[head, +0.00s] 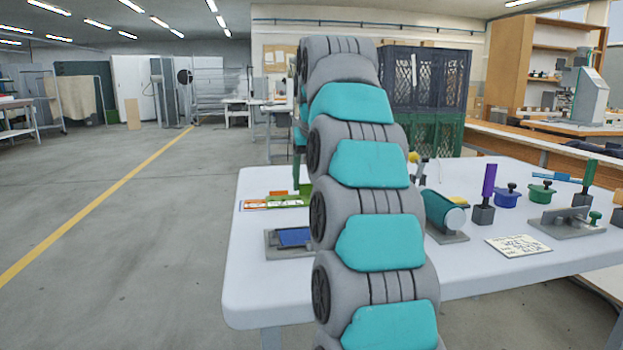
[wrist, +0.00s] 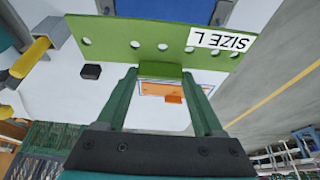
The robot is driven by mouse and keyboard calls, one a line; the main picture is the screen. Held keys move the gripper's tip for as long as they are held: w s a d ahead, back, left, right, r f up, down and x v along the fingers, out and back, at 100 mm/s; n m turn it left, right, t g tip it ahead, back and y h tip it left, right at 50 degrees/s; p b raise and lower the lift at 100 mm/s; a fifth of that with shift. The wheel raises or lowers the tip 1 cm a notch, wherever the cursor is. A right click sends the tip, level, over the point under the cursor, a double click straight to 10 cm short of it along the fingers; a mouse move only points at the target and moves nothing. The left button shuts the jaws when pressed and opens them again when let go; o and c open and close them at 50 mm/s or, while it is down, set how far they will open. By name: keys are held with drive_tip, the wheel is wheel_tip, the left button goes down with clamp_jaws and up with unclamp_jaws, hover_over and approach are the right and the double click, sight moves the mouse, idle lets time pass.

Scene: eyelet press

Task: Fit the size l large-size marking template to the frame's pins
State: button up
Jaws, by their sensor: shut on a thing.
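The size L marking template (wrist: 150,38) is a flat green strip with a row of round holes and a white "SIZE L" label at its right end in the wrist view. My gripper (wrist: 160,76) is shut on the raised green grip at its near edge. The frame, a grey base with a blue panel (head: 294,237), lies at the table's left front in the head view. Part of the blue panel (wrist: 165,8) shows beyond the template in the wrist view. The frame's pins cannot be made out.
An orange piece (wrist: 173,99) lies on the white table (head: 265,300) beyond my fingers. A small black block (wrist: 91,72) and a yellow handle (wrist: 31,57) are left in the wrist view. A teal cylinder (head: 440,208), stamps and pots stand to the right.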

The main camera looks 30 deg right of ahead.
drive_tip(key=shift+f+b, duration=1.65)
drive_tip(key=shift+f, duration=0.9)
drive_tip(key=shift+p, duration=0.45)
drive_tip(key=shift+f, duration=0.4)
idle(1.8)
drive_tip(key=shift+f+b, duration=0.45)
drive_tip(key=shift+f, duration=0.6)
idle(0.3)
drive_tip(key=o, duration=1.4)
drive_tip(key=shift+r, duration=0.1)
